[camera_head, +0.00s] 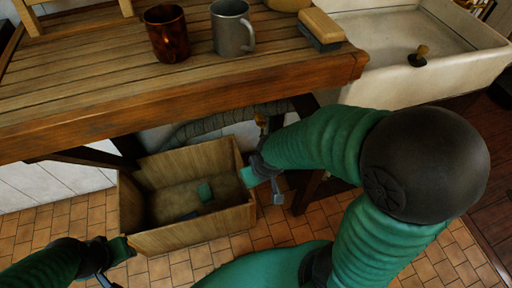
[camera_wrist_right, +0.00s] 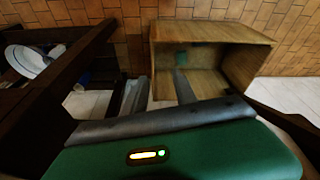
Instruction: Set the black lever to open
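I cannot clearly make out the black lever in either view. A small brass-coloured fitting (camera_head: 261,118) shows under the counter's front edge, just above my right gripper; whether a lever belongs to it I cannot tell. My right gripper (camera_head: 264,186) is below the counter, beside the crate's right end. In the right wrist view its two grey fingers (camera_wrist_right: 160,80) stand apart with nothing seen between them. My left gripper (camera_head: 113,266) is low at the lower left, near the crate's front left corner; its fingers are too unclear to judge.
A wooden crate (camera_head: 195,238) on the tiled floor holds a green block (camera_head: 205,191). The wooden counter (camera_head: 110,85) overhangs it, with a brown mug (camera_head: 167,34), grey mug (camera_head: 232,30) and brush (camera_head: 322,27) on top. A pale sink (camera_head: 390,80) is at right.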

